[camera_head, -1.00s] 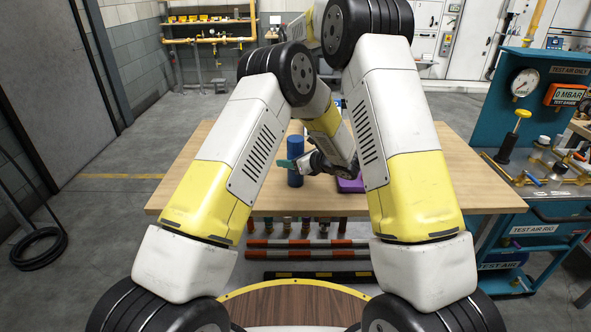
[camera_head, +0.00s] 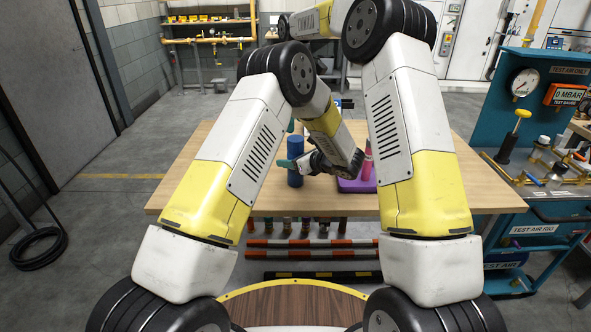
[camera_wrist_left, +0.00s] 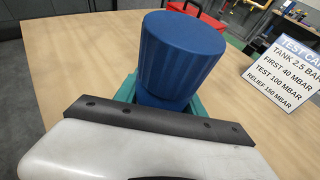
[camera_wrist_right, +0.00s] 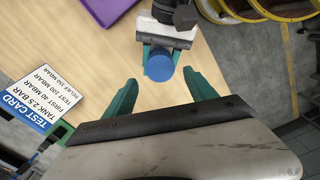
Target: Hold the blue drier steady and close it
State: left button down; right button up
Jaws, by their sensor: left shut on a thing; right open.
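The blue drier (camera_head: 295,170) stands upright on the wooden table in the head view. My left gripper (camera_head: 295,163) is shut around its body from the right side. In the left wrist view the drier's wide round top (camera_wrist_left: 183,50) sits above the teal fingers; whether it is fully seated I cannot tell. In the right wrist view the drier's blue top (camera_wrist_right: 160,66) lies just ahead of my right gripper (camera_wrist_right: 160,88), which is open and empty, its teal fingers spread. In the head view my right gripper is mostly hidden behind my left arm.
A purple tray (camera_head: 352,185) with a pinkish-red upright object (camera_head: 367,162) is right of the drier. A test card (camera_wrist_left: 288,70) stands on the table (camera_head: 220,170). A teal test rig (camera_head: 560,180) is at the right. The table's left side is clear.

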aim_at(295, 138)
notch_tip(295, 138, down, 8)
jog(key=shift+f, duration=0.1)
dwell(0.4)
grip_shut()
jog(key=m, duration=0.8)
jog(key=shift+o, duration=0.9)
grip_release()
jog(key=shift+r, duration=0.2)
